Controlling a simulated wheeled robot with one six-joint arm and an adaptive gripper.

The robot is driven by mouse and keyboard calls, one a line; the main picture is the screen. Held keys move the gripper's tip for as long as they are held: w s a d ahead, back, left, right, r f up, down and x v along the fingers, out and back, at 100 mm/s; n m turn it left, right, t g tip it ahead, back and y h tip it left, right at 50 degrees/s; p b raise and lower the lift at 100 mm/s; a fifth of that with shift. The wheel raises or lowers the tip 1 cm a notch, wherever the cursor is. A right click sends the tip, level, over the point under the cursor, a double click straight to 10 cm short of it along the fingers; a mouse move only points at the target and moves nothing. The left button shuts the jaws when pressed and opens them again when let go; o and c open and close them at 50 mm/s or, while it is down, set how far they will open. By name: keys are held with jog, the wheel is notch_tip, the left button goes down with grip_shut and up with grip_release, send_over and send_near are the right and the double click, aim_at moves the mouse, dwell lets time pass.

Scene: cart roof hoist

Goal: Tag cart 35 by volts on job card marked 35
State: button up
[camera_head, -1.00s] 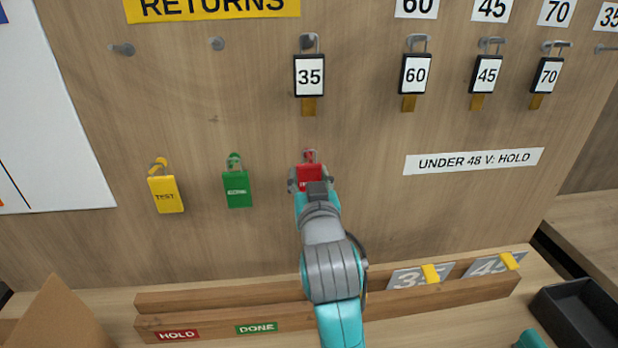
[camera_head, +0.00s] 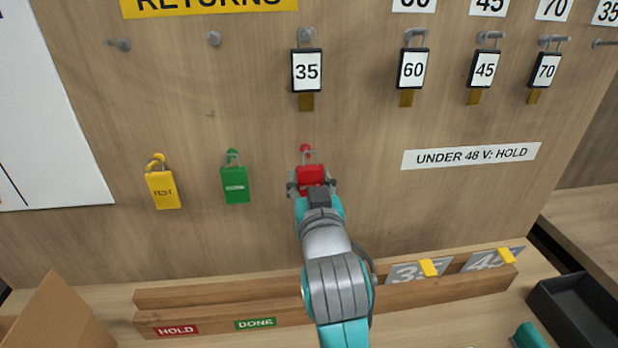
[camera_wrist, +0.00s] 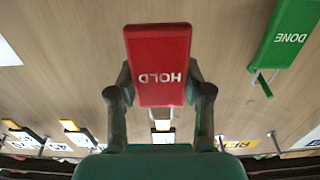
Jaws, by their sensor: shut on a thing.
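My gripper (camera_head: 312,189) is shut on the red HOLD tag (camera_wrist: 160,52), just in front of the board at its red peg (camera_head: 305,148). The tag's wire loop shows just below the peg head; I cannot tell whether it is clear of the peg. The green DONE tag (camera_head: 235,185) and yellow TEST tag (camera_head: 162,189) hang to the left. A grey card marked 35 (camera_head: 405,274) leans in the wooden rack with a yellow clip (camera_head: 428,267) on it. No volts reading is legible on it. Cart 35 itself is not identifiable.
Key tags 35 (camera_head: 306,71), 60 (camera_head: 412,69), 45 (camera_head: 484,69) and 70 (camera_head: 545,70) hang above. A sign (camera_head: 471,156) reads UNDER 48 V: HOLD. The rack (camera_head: 225,296) has HOLD and DONE labels. A dark tray (camera_head: 580,315) is lower right.

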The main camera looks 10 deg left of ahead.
aim_at(310, 182)
jog(key=shift+s+d+r, duration=0.1)
jog(key=shift+s, duration=0.2)
jog(key=shift+v, duration=2.5)
